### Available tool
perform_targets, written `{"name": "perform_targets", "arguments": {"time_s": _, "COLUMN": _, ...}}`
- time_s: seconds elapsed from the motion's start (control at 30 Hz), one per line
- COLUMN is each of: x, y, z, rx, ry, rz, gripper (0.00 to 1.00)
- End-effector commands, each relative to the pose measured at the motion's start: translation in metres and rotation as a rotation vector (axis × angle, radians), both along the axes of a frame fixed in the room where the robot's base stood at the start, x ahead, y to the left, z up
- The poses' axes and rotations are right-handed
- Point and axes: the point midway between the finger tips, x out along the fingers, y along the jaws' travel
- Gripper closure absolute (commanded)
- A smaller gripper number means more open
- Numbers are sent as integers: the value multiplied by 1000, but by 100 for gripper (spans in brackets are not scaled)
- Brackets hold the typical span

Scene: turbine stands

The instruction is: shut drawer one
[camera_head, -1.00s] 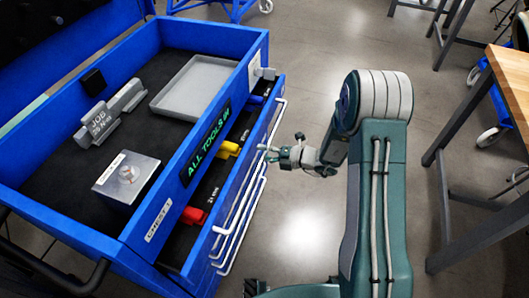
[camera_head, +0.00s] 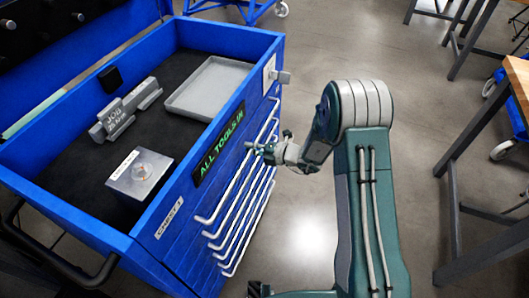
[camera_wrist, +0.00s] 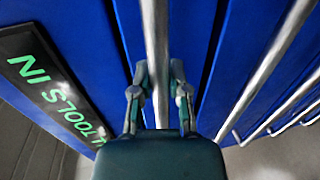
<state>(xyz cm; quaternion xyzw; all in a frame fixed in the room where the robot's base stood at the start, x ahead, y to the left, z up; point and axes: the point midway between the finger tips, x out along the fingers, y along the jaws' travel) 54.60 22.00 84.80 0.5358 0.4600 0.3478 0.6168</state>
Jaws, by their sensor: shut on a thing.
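The blue tool chest (camera_head: 150,245) stands at left. Its top drawer, with the long metal handle (camera_head: 225,190), looks flush with the chest front, and its inside does not show. My gripper (camera_head: 258,149) is at the middle of this handle, on its outer side. In the wrist view the two fingers of my gripper (camera_wrist: 160,82) sit on either side of the handle bar (camera_wrist: 155,35), shut on it. The drawer front (camera_wrist: 190,40) is right behind the bar.
The chest top holds a grey tray (camera_head: 208,86), a grey job sign (camera_head: 125,110) and a metal block (camera_head: 142,175). More drawer handles (camera_wrist: 265,70) lie below. A wooden-topped table (camera_head: 519,90) stands at right. Open floor (camera_head: 310,215) lies between.

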Motion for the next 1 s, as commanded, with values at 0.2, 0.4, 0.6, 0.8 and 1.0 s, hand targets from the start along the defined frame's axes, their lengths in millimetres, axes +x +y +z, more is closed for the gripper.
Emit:
{"name": "perform_targets", "arguments": {"time_s": 0.2, "x": 0, "y": 4, "z": -3, "rx": -5, "ry": 7, "rz": -2, "gripper": 100}}
{"name": "perform_targets", "arguments": {"time_s": 0.4, "x": 0, "y": 4, "z": -3, "rx": -5, "ry": 7, "rz": -2, "gripper": 48}}
{"name": "perform_targets", "arguments": {"time_s": 0.6, "x": 0, "y": 4, "z": -2, "rx": -2, "ry": 5, "rz": -1, "gripper": 43}}
{"name": "perform_targets", "arguments": {"time_s": 0.8, "x": 0, "y": 2, "z": -1, "rx": -2, "ry": 4, "rz": -2, "gripper": 43}}
{"name": "perform_targets", "arguments": {"time_s": 1.0, "x": -7, "y": -22, "z": 4, "rx": -3, "ry": 4, "rz": -6, "gripper": 43}}
